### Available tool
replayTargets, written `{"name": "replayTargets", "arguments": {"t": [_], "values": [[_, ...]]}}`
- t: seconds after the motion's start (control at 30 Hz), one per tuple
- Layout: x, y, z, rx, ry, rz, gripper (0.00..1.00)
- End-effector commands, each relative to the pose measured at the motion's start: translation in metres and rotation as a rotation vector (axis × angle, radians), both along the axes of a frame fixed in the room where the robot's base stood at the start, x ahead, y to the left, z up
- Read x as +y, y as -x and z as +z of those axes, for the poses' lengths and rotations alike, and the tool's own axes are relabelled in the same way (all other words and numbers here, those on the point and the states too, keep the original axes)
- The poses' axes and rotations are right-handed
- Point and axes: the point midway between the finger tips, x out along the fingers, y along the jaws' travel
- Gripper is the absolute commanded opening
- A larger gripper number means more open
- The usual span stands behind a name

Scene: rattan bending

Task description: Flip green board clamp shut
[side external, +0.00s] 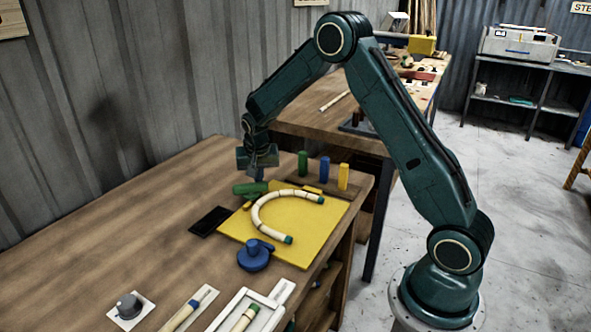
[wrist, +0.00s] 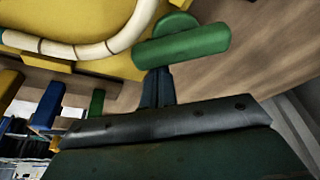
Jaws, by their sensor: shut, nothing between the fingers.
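The green board clamp (side external: 250,188) sits at the far left edge of the yellow board (side external: 305,248), beside the curved cream rattan piece (side external: 256,221). In the wrist view the clamp's rounded green handle (wrist: 185,46) lies just beyond my fingertips. My gripper (side external: 261,180) points down at the clamp, and its shut fingers (wrist: 158,74) hold nothing. The fingertips overlap the clamp's lower edge in the wrist view; I cannot tell whether they touch it. The clamp's base is partly hidden, and whether it is open is unclear.
A blue clamp (side external: 254,257) stands at the board's near edge. Green (side external: 303,163), blue (side external: 324,169) and yellow (side external: 343,177) pegs stand behind the board. A black flat pad (side external: 210,221) lies left of it. The table's left side (side external: 110,235) is clear.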

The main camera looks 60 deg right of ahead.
Motion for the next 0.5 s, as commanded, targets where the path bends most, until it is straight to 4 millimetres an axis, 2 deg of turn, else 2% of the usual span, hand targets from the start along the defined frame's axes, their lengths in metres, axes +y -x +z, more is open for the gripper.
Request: {"name": "replayTargets", "arguments": {"t": [0.5], "values": [[0.008, 0.014, 0.0, 0.002, 0.0, -0.483, 0.0]]}}
